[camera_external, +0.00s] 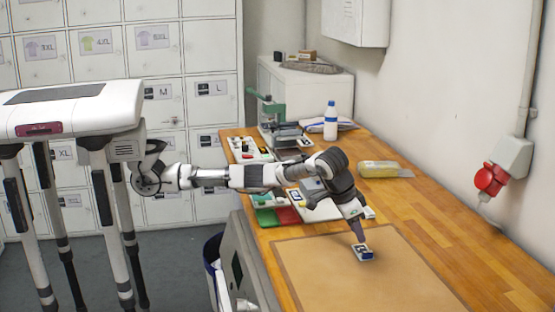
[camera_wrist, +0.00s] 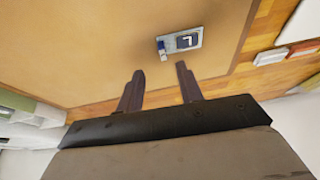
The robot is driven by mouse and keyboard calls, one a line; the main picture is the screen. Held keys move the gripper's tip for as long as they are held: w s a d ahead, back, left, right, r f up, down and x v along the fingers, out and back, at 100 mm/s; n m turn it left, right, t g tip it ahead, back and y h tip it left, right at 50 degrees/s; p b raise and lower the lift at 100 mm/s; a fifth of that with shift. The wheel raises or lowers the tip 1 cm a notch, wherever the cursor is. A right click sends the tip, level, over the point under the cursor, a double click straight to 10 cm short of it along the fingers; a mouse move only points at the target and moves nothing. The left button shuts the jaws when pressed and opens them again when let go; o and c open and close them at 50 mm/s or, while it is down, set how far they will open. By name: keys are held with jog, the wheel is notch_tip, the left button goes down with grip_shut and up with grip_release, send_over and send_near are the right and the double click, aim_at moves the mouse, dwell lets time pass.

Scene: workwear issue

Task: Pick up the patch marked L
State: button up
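The patch (camera_wrist: 188,40) is a small pale rectangle with a dark square bearing a light character that looks like an L. It lies flat on the brown mat (camera_wrist: 85,40). In the external view the patch (camera_external: 366,255) shows near the mat's back part, right by my fingertips. My gripper (camera_wrist: 160,68) is open and empty in the wrist view, its two dark fingers apart. The patch lies beyond the fingertips, a little toward the right finger, and not between them. In the external view my gripper (camera_external: 358,237) points down, close above the patch; contact cannot be told.
A red socket (camera_external: 490,178) is on the right wall.

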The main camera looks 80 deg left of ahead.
aim_at(368, 252)
jog(key=x, duration=0.2)
jog(key=shift+w+f, duration=0.2)
jog(key=shift+f, duration=0.1)
jog(key=p+x, duration=0.1)
jog(key=x, duration=0.1)
jog(key=p+x, duration=0.1)
jog(key=x, duration=0.1)
jog(key=shift+w+a, duration=0.15)
jog(key=shift+w, duration=0.2)
jog(key=shift+w+f, duration=0.2)
jog(key=shift+f, duration=0.25)
grip_shut()
